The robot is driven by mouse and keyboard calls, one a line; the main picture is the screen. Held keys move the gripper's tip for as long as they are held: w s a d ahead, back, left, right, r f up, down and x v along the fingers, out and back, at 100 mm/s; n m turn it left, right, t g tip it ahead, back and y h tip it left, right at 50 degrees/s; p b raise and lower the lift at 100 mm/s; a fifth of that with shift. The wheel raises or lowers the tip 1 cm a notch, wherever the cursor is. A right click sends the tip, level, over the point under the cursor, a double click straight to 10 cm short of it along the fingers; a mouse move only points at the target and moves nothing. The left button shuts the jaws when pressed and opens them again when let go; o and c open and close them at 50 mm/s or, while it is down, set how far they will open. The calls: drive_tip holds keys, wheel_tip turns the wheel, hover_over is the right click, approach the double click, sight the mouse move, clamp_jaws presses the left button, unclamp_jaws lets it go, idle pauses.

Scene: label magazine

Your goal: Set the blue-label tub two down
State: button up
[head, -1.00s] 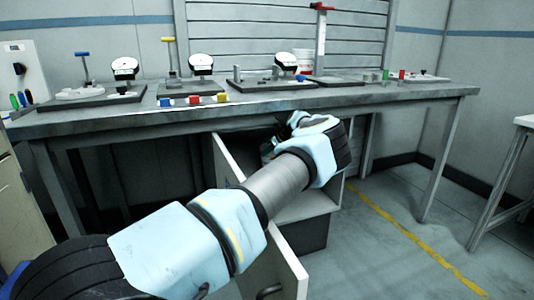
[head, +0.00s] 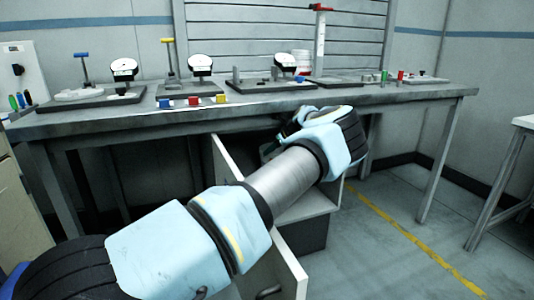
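No tub with a blue label can be made out. A white tub (head: 302,62) stands at the back of the workbench, and its label is too small to read. A small blue piece shows in front of it on the bench. My arm reaches across the picture to the open drawer (head: 232,160) under the bench. Most of the drawer's inside is hidden by my arm.
The workbench (head: 130,120) carries several fixtures with dials. Blue (head: 166,103), red (head: 194,101) and yellow (head: 220,99) blocks lie near its front edge. A red-topped column gauge (head: 320,40) stands at the back. The floor right of the drawer is clear.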

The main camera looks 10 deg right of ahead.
drive_tip(key=s+d, duration=0.5)
drive_tip(key=s, duration=0.4)
drive_tip(key=shift+s+d+f, duration=0.2)
drive_tip(key=shift+s+d, duration=0.05)
drive_tip(key=shift+s, duration=0.1)
drive_tip(key=shift+d, duration=0.1)
